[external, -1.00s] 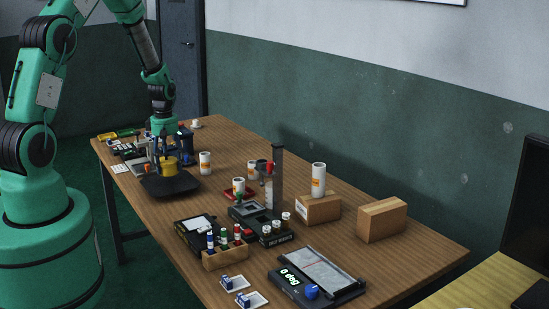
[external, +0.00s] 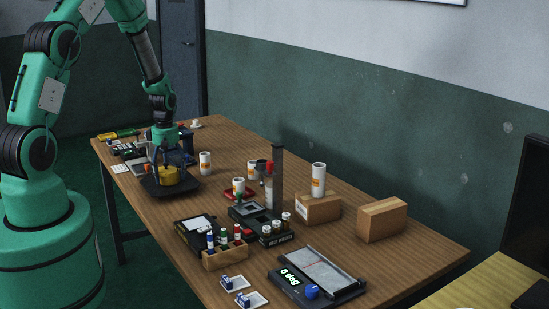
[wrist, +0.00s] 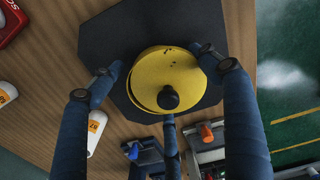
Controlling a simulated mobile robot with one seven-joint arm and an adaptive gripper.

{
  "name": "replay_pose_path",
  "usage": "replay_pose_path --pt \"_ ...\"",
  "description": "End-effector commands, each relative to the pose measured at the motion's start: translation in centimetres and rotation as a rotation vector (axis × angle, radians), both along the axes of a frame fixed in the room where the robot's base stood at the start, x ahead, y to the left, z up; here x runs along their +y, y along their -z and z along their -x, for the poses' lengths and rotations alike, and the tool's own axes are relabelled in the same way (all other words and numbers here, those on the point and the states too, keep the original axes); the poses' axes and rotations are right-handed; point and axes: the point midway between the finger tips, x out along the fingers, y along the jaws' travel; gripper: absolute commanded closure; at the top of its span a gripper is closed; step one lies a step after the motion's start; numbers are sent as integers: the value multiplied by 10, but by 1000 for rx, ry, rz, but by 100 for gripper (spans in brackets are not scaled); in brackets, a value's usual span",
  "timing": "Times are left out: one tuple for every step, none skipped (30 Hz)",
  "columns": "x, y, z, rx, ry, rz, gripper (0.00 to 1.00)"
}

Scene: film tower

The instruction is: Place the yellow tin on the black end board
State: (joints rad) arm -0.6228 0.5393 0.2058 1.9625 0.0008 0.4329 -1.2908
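The yellow tin (external: 168,177) stands on the black end board (external: 186,188) at the far left part of the table. In the wrist view the tin (wrist: 160,78) is seen from above, with a black knob near its edge, and the dark board (wrist: 110,40) shows around it. My gripper (external: 172,163) is right over the tin, its three blue fingers spread around it. In the wrist view my gripper (wrist: 162,82) looks open; a gap shows beside the left finger, while the right fingertip overlaps the tin's edge. Contact there is hard to tell.
A white canister with an orange label (external: 205,163) stands just right of the board. Small equipment (external: 128,150) sits behind it.

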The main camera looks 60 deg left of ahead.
Motion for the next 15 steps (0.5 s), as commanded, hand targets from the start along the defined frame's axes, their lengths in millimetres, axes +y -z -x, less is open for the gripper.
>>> replay_pose_path --pt "0 0 0 0 0 0 22" --pt "0 0 0 0 0 0 22" --pt "0 0 0 0 0 0 22" --pt "0 0 0 0 0 0 22" --pt "0 0 0 0 0 0 22" --pt "0 0 0 0 0 0 22" --pt "0 0 0 0 0 0 22" --pt "0 0 0 0 0 0 22" --pt "0 -1 0 0 0 0 22" --pt "0 -2 0 0 0 0 22" --pt "0 -3 0 0 0 0 22" --pt "0 -4 0 -1 0 0 22" --pt "0 -6 0 -1 0 0 22" --pt "0 -7 0 -1 0 0 22" --pt "0 -10 0 -1 0 0 22"
